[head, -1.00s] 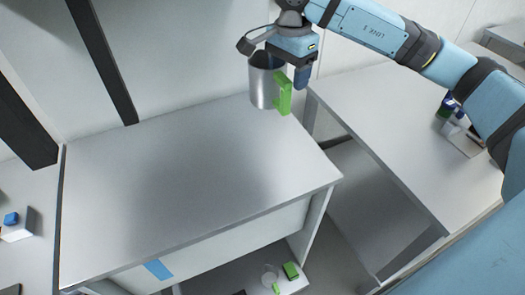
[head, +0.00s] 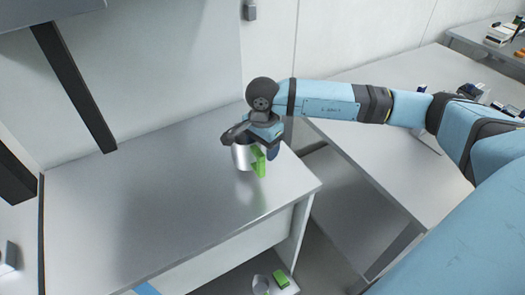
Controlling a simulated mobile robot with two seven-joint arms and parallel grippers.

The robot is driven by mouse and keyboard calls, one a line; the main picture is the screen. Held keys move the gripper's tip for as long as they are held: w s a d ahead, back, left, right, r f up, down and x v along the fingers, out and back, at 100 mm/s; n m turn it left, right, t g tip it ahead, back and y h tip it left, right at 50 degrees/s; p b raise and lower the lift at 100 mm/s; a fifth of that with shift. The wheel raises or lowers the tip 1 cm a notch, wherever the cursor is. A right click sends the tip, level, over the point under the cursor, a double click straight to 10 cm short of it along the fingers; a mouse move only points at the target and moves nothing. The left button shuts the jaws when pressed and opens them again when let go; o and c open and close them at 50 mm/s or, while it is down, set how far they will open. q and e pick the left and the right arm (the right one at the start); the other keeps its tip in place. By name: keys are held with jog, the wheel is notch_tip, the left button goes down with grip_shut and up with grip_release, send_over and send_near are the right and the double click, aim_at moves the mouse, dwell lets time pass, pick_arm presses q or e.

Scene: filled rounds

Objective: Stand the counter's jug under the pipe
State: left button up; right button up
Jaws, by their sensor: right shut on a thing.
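The jug (head: 242,157) is a silver metal vessel with a green handle (head: 259,161). My right gripper (head: 258,138) is shut on it from above, near its rim, and partly hides its top. The jug looks upright over the right back part of the grey metal counter (head: 130,215). I cannot tell whether its base touches the counter. I cannot make out the pipe in this view. My left gripper is not in view.
A second silver vessel (head: 261,284) and a green block (head: 281,277) are low down below the counter's front. Another table (head: 375,150) stands to the right, past a gap. Dark posts (head: 72,85) hang at upper left. Most of the counter is bare.

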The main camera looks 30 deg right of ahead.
jog(key=shift+f, duration=1.3)
jog(key=shift+f, duration=0.15)
jog(key=o, duration=1.3)
jog(key=shift+c, duration=0.2)
